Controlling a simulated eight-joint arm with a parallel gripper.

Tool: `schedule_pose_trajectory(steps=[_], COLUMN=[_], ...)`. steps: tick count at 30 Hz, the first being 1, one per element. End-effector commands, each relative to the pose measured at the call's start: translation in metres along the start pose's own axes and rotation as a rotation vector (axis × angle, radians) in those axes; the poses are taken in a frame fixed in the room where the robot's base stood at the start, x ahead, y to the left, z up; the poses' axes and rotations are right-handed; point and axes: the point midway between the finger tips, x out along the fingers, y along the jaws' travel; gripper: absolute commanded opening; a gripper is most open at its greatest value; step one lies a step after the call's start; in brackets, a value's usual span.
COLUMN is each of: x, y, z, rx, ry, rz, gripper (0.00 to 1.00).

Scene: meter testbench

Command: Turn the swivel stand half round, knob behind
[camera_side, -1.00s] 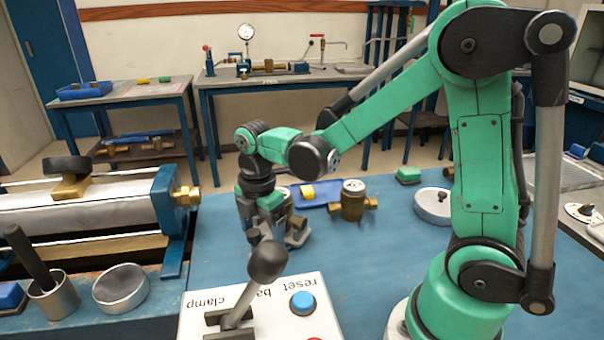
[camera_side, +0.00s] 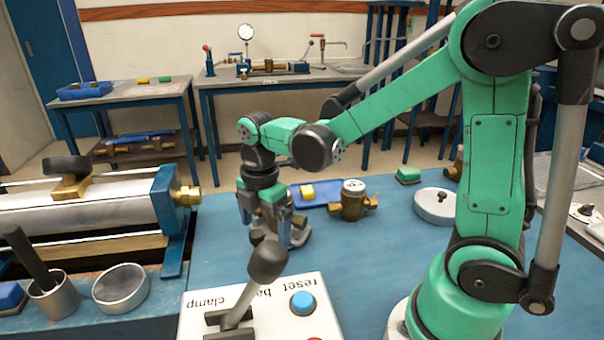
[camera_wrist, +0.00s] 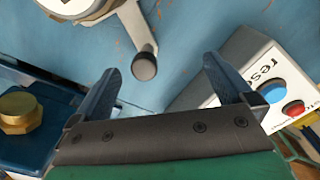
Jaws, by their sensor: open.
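The swivel stand (camera_side: 300,236) is on the blue bench in the side view, largely hidden behind my gripper (camera_side: 264,218). It bears a meter with brass sides and a pale round face (camera_wrist: 82,6), cut off at the top left of the wrist view. A pale arm (camera_wrist: 130,25) reaches from the stand to a dark round knob (camera_wrist: 144,67). The knob also shows low beside my gripper in the side view (camera_side: 256,237), on the near side. In the wrist view my gripper (camera_wrist: 162,66) is open, with the knob between its fingertips; I cannot tell whether they touch it.
A control box (camera_side: 262,312) with a lever (camera_side: 252,285) stands in front of the gripper. A clamp rig with a brass fitting (camera_side: 187,196) is at left. Another brass meter (camera_side: 353,200) and a grey disc (camera_side: 434,206) stand to the right.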

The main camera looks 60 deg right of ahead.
Motion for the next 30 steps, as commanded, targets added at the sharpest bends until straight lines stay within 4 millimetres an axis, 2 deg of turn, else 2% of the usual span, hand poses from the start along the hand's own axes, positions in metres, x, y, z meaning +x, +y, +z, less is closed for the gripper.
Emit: schedule_pose_trajectory(steps=[12,24,26,30], x=[-0.036,-0.041,-0.042,-0.051], y=[0.0,0.0,0.001,0.007], z=[0.0,0.0,0.0,-0.002], rx=[0.0,-0.003,-0.025,-0.194], ry=[0.0,0.0,0.0,0.0], rz=[0.0,0.0,0.0,0.0], gripper=[1.0,1.0,1.0,1.0])
